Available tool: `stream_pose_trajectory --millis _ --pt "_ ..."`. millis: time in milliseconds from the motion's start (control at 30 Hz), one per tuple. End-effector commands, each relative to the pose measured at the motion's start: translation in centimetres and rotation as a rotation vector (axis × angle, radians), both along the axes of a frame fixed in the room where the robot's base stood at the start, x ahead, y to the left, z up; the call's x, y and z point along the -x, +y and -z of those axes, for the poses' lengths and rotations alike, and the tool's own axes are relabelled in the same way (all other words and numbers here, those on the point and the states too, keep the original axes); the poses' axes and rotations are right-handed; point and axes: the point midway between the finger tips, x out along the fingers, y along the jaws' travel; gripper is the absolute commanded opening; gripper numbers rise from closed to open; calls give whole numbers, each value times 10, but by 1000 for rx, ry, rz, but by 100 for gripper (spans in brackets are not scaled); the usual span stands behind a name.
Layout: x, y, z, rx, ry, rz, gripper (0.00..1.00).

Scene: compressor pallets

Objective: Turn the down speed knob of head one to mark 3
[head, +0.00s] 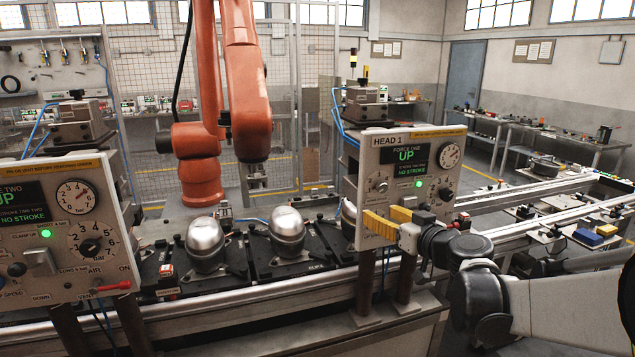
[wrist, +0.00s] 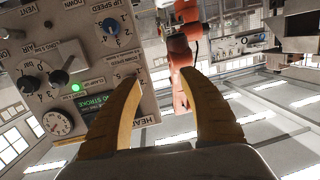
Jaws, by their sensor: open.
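The head one panel (head: 412,160) stands right of centre in the head view. It shows upside down on the left of the wrist view (wrist: 85,100). A small dial knob (head: 379,185) sits at its left side; its label and setting are too small to read. Another dial (wrist: 121,72) is partly hidden behind one finger there. My gripper (head: 380,217), with yellow fingers, is open and empty in front of the panel's lower left and hides that part. In the wrist view, the fingers (wrist: 158,78) have nothing between them.
The head two panel (head: 62,230) is at the left. Rounded metal compressors (head: 205,240) stand on pallets along the conveyor. An orange robot arm (head: 240,90) rises behind. Black knobs, a grey lever (wrist: 72,50) and a gauge (wrist: 57,123) share the head one panel.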

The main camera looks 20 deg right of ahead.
Motion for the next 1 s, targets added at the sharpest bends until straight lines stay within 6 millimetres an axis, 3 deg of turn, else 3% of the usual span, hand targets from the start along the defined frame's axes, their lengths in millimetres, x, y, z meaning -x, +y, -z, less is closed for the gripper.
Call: stream_pose_trajectory --millis 33,100,233,367,800,1000 --pt "-7 -25 -3 7 -44 37 50" --pt "-13 -49 -6 18 -92 74 50" --pt "-18 -72 -8 31 -136 111 50" --pt "-30 -73 -8 34 -142 113 50" --pt "-110 -69 -7 33 -140 112 50" --pt "-124 -69 -8 33 -140 112 50"
